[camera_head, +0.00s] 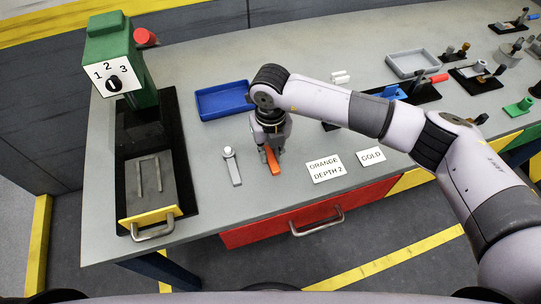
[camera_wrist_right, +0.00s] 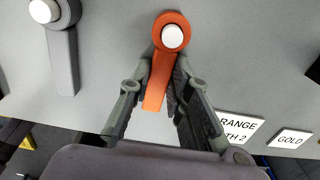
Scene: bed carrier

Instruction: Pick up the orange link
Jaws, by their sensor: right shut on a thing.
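The orange link (camera_head: 273,164) lies on the grey table, with my right gripper (camera_head: 270,152) reaching down over it from above. In the right wrist view the orange link (camera_wrist_right: 160,75) has a round end with a white peg top, and its bar runs between the two fingers. My right gripper (camera_wrist_right: 161,88) is shut on the bar. Whether the link touches the table or is slightly raised cannot be told. My left gripper is not in view.
A grey link (camera_head: 233,168) with a white peg top lies left of the orange one. Cards reading "ORANGE DEPTH 2" (camera_head: 326,169) and "GOLD" (camera_head: 370,157) lie to the right. A blue tray (camera_head: 222,112) sits behind. A green machine (camera_head: 116,62) stands at left.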

